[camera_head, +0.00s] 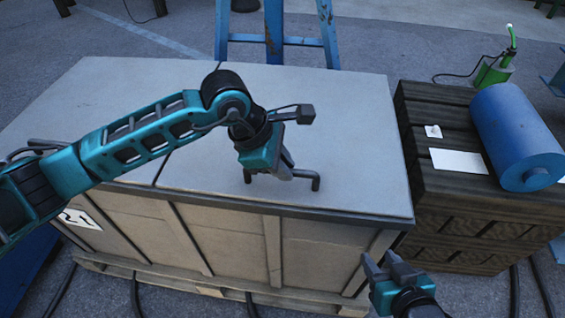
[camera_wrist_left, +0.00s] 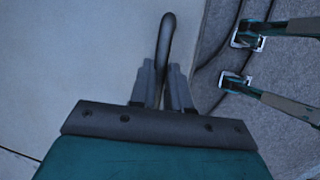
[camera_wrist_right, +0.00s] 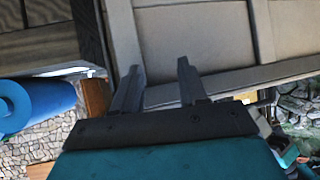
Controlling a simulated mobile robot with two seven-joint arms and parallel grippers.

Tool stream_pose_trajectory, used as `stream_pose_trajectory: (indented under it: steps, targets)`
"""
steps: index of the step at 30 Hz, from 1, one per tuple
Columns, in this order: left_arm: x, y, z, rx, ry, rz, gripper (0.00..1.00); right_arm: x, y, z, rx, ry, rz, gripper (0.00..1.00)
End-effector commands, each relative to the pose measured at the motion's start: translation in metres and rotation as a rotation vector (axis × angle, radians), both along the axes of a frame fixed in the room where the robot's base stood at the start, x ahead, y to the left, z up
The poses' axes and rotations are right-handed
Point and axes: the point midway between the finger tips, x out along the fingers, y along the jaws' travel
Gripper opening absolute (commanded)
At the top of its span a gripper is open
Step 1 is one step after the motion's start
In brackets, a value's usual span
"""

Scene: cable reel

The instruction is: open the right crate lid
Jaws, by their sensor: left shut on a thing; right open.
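The large grey crate has two lids side by side, split by a seam; the right crate lid (camera_head: 340,120) looks closed and flat. A dark bar handle (camera_head: 315,182) stands near its front edge. My left gripper (camera_head: 287,172) is shut on the handle, whose free end (camera_wrist_left: 166,35) sticks out beyond the fingers in the left wrist view. My right gripper (camera_head: 378,265) is open and empty, low in front of the crate's right front corner. In the right wrist view, its fingers (camera_wrist_right: 160,85) are apart before the crate's panelled side (camera_wrist_right: 200,40).
A blue stand (camera_head: 275,40) is behind the crate. Hoses lie on the ground in front.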

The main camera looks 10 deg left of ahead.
Motion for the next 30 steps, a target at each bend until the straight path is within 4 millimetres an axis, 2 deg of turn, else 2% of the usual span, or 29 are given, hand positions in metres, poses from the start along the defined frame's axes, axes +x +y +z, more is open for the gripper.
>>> stream_pose_trajectory:
  steps: [8,14,19,22,24,30]
  targets:
    - [0.0,0.0,0.003,0.0,0.004,0.001,0.0,0.0,-0.001,0.001,-0.003,0.0,0.002,0.43]
    - [0.005,0.0,0.028,0.0,0.041,0.002,0.0,0.0,0.0,0.017,-0.003,0.0,0.002,0.43]
    - [0.016,0.0,0.071,-0.001,0.124,0.003,0.0,0.002,-0.004,0.041,-0.009,-0.019,-0.003,0.43]
    - [0.027,0.0,0.104,-0.001,0.191,0.003,0.0,-0.009,-0.016,0.034,-0.025,0.009,-0.031,0.43]
    - [0.037,0.0,0.126,-0.002,0.244,0.004,0.0,-0.012,-0.019,0.036,-0.033,0.011,-0.035,0.43]
    - [0.065,0.0,0.178,-0.001,0.244,0.003,0.0,-0.014,-0.026,0.042,-0.048,0.006,-0.044,0.43]
